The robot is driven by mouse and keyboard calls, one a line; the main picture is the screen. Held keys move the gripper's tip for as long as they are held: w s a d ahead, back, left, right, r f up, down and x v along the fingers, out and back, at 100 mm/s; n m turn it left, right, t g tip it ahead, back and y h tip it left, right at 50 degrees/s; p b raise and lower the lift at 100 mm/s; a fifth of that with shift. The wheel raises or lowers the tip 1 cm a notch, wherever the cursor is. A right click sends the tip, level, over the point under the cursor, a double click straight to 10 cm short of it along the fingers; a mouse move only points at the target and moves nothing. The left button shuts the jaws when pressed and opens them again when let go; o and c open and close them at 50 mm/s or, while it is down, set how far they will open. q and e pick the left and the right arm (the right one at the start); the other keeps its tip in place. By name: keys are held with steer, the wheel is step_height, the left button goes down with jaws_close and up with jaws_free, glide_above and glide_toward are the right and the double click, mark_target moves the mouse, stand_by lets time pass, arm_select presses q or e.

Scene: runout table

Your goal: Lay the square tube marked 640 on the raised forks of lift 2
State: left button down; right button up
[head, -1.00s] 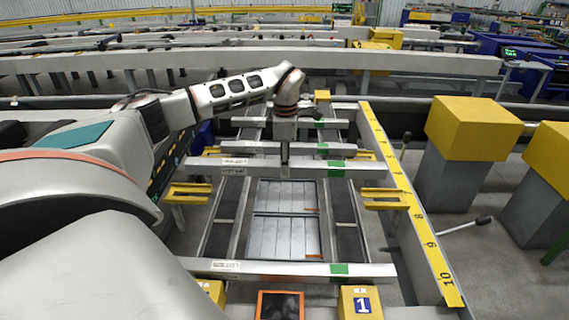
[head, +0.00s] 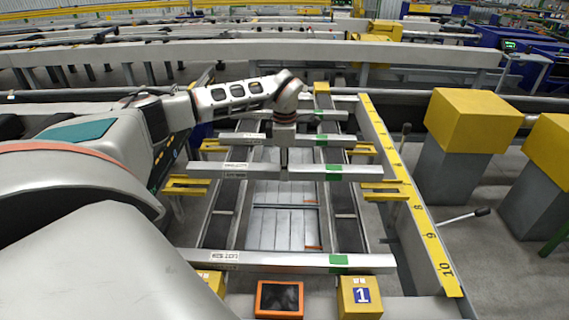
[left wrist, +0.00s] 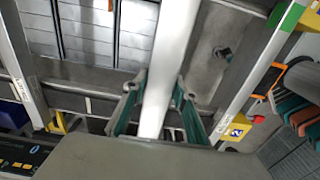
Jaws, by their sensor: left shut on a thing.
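My left gripper (head: 285,158) is shut on the middle of a pale grey square tube (head: 305,173) with a green band and a small label. The label is too small to read. In the left wrist view the tube (left wrist: 170,60) runs between the teal fingers of the gripper (left wrist: 158,98). The held tube lies crosswise over the frame. Its ends appear just behind the nearer yellow forks, left (head: 187,187) and right (head: 386,190); I cannot tell the gap in height. Which lift these forks belong to is not readable. My right gripper is not in view.
Another tube (head: 290,262) lies across the front, near a yellow block marked 1 (head: 360,297) and an orange-framed screen (head: 279,298). Two more tubes (head: 263,139) (head: 270,114) lie behind. A yellow numbered scale (head: 420,225) runs along the right; yellow-topped posts (head: 470,125) stand beyond.

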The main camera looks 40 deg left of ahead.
arm_select(q)
steer(key=shift+f+b, duration=0.4)
steer(key=shift+f, duration=1.85)
steer(key=c, duration=1.5)
jaws_free()
steer(key=shift+f, duration=0.1)
step_height(320, 180, up, 12)
steer(key=shift+r, duration=0.1)
